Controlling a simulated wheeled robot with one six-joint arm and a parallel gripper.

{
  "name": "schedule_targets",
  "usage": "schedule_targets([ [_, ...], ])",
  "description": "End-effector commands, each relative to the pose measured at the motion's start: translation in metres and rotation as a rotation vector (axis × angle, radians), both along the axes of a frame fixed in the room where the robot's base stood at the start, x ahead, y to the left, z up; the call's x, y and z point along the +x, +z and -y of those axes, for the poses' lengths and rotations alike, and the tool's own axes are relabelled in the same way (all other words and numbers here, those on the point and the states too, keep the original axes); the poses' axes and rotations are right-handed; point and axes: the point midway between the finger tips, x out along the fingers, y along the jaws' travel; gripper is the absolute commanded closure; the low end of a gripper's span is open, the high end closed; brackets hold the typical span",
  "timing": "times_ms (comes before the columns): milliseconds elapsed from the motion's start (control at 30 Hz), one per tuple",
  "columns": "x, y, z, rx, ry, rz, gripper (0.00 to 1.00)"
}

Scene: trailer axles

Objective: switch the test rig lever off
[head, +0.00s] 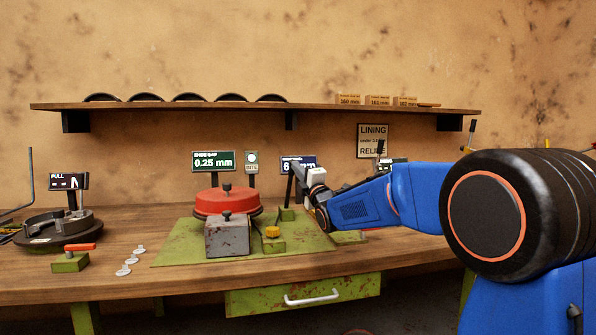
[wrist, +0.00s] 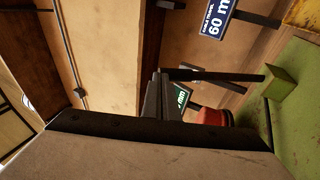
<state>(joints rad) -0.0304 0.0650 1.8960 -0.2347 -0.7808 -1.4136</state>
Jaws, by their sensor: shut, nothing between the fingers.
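A dark upright bar (head: 288,189), which looks like the test rig lever, rises from a small green block (head: 287,214) on the green rig plate (head: 185,246). In the wrist view the bar (wrist: 235,76) runs from the green block (wrist: 280,83) toward my fingertips. My gripper (head: 297,172) is shut and empty beside the bar's upper end; it also shows in the wrist view (wrist: 160,76). I cannot tell whether they touch. The red drum (head: 227,201) is left of the bar and shows in the wrist view (wrist: 214,117).
A grey block (head: 227,238) and a yellow knob (head: 272,232) stand on the plate. Signs, including the green 0.25 mm display (head: 213,161), stand behind. A small green box with an orange handle (head: 80,247) is at left. A shelf (head: 200,107) overhangs the bench.

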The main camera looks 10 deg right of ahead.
Motion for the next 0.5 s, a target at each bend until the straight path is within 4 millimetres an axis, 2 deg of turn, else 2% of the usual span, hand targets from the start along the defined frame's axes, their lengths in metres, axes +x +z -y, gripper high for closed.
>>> schedule_targets([
  [267,0.015,0.015,0.000,-0.001,0.000,-0.071,1.00],
  [500,0.038,0.032,0.000,-0.001,-0.001,-0.180,1.00],
])
